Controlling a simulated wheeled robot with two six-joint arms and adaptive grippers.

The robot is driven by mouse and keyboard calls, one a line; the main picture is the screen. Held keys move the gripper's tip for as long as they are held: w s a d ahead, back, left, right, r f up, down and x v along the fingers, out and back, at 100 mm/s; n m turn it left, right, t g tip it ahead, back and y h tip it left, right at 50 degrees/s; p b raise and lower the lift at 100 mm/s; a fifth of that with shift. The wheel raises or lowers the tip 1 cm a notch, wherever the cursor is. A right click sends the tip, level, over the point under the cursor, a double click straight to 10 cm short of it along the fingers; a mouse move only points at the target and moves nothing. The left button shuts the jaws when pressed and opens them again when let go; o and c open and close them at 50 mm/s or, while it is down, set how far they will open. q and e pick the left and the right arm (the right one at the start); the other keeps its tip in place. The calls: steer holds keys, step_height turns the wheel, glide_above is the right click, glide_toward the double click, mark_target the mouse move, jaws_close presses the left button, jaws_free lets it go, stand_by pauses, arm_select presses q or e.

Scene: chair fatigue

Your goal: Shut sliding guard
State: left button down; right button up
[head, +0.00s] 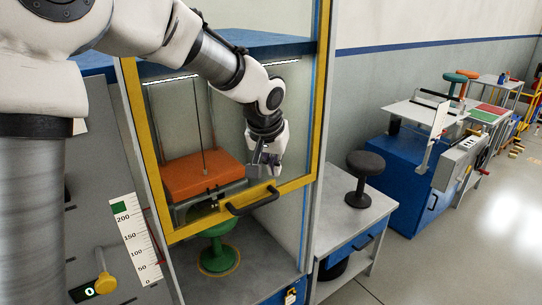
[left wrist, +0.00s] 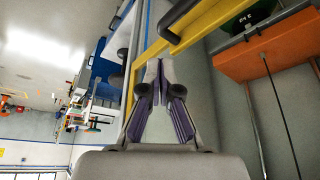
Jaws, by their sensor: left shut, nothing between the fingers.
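The sliding guard is a clear panel in a yellow frame (head: 222,222), with a black bar handle (head: 252,201) on its bottom rail. The rail hangs above the bench, leaving an open gap in which the base of a green stool (head: 219,258) shows. My left gripper (head: 264,170) is shut and empty, in front of the panel just above the handle, apart from it as far as I can tell. In the left wrist view, the shut fingers (left wrist: 159,68) point towards the yellow frame (left wrist: 205,28), with the handle (left wrist: 177,22) beyond the tips. My right gripper is out of view.
An orange press block (head: 203,176) hangs behind the panel over the green stool. A scale (head: 136,238) and a yellow knob (head: 105,283) are at the lower left. A grey side table (head: 335,228) with a black stool (head: 366,176) stands at the right.

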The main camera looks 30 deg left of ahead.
mark_target(276, 194)
arm_select(q)
steer(key=x, duration=0.6)
steer(key=shift+s+a+f+p, duration=0.15)
steer(key=shift+f+p, duration=0.1)
steer(key=shift+p, duration=0.15)
steer(key=shift+f, duration=0.45)
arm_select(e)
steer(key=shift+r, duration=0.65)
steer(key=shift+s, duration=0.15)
